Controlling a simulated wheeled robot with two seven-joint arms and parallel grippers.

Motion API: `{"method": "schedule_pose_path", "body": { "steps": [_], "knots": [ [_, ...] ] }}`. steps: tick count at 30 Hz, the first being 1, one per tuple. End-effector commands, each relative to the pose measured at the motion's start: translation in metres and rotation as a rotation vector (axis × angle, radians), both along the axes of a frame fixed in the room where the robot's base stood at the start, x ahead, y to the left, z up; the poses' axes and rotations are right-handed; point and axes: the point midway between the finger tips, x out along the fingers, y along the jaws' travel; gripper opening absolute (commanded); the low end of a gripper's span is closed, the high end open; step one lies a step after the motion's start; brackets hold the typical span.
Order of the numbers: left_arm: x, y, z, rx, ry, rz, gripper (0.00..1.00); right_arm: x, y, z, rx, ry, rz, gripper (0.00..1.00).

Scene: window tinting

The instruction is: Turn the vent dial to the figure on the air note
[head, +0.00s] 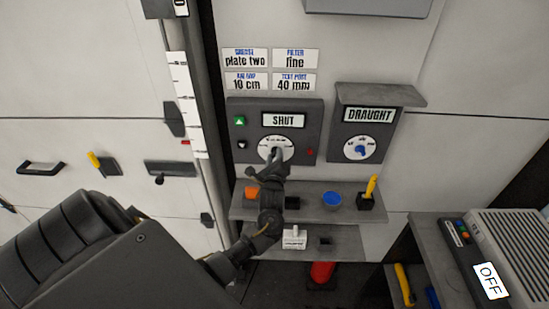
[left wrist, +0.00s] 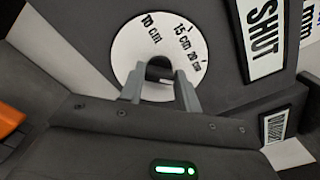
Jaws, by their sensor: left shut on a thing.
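The dial (head: 289,143) is a white disc on a dark panel under a sign reading SHUT. In the left wrist view the dial (left wrist: 127,50) shows the figures 10 cm, 15 cm and 20 cm. My left gripper (head: 277,157) reaches it from below. In the left wrist view my left gripper (left wrist: 160,88) is shut on the dial's dark knob (left wrist: 159,69), one finger each side. The fingers hide part of the knob, and I cannot tell which figure it points to. The air note (head: 247,82) above the panel reads 10 cm. My right gripper is not in view.
A DRAUGHT box (head: 368,115) with a blue-centred dial is right of the panel. Other notes, including the filter note (head: 295,59), hang beside the air note. A grey shelf (head: 313,205) below holds several small items. A grey unit marked OFF (head: 490,281) stands lower right.

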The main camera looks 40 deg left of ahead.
Motion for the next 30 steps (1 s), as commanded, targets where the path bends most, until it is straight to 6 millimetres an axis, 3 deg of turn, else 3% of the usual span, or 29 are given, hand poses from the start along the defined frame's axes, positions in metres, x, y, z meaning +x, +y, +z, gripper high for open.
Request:
{"method": "schedule_pose_path", "body": {
  "steps": [30],
  "knots": [
    [-0.0011,0.0008,-0.0036,-0.77,-0.583,0.003,0.1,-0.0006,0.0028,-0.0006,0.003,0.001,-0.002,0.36]
  ]
}}
